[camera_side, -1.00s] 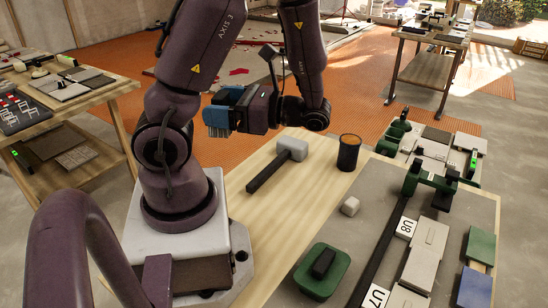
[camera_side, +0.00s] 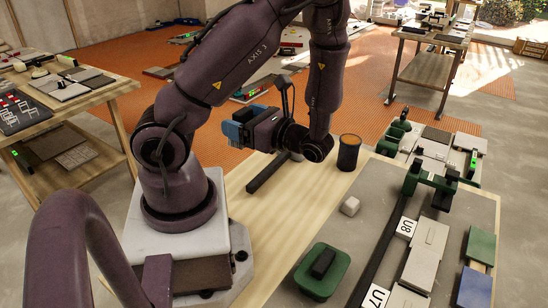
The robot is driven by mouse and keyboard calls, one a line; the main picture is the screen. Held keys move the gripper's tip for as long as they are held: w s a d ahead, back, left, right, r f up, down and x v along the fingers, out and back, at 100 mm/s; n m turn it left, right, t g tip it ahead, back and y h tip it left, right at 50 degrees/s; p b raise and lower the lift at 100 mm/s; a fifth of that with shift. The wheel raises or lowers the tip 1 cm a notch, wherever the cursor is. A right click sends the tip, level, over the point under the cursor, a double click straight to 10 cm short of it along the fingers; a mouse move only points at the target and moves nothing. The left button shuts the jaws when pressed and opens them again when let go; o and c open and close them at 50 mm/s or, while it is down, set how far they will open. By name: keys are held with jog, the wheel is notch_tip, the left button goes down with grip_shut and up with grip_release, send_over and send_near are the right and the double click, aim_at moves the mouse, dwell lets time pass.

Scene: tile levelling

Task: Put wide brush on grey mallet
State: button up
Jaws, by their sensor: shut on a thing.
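My gripper (camera_side: 246,128) is shut on the wide brush (camera_side: 233,132), which looks blue at its left side. It holds the brush in the air above the wooden bench, up and to the left of the mallet in the picture. The grey mallet lies on the bench; its dark handle (camera_side: 266,174) points toward the lower left. Its grey head is mostly hidden behind my gripper and wrist. How high the brush is above the bench, I cannot tell exactly.
A dark cup (camera_side: 348,152) stands right of my wrist. Tiles and green clamps (camera_side: 437,186) are at the right.

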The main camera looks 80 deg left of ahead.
jog(key=shift+a+f, duration=0.15)
jog(key=shift+f, duration=0.65)
jog(key=w+a+f, duration=0.4)
jog(key=w+a, duration=0.2)
jog(key=a, duration=0.1)
send_over(275, 162)
jog(key=f, duration=0.4)
jog(key=shift+s+d+f, duration=0.25)
jog(key=shift+s+d, duration=0.1)
jog(key=shift+s, duration=0.05)
jog(key=shift+w+a+f, duration=0.3)
jog(key=shift+a+f, duration=0.05)
jog(key=shift+f, duration=0.15)
jog(key=shift+w+a+f, duration=0.1)
jog(key=shift+f, duration=1.6)
jog(key=shift+f, duration=0.15)
jog(key=o, duration=0.9)
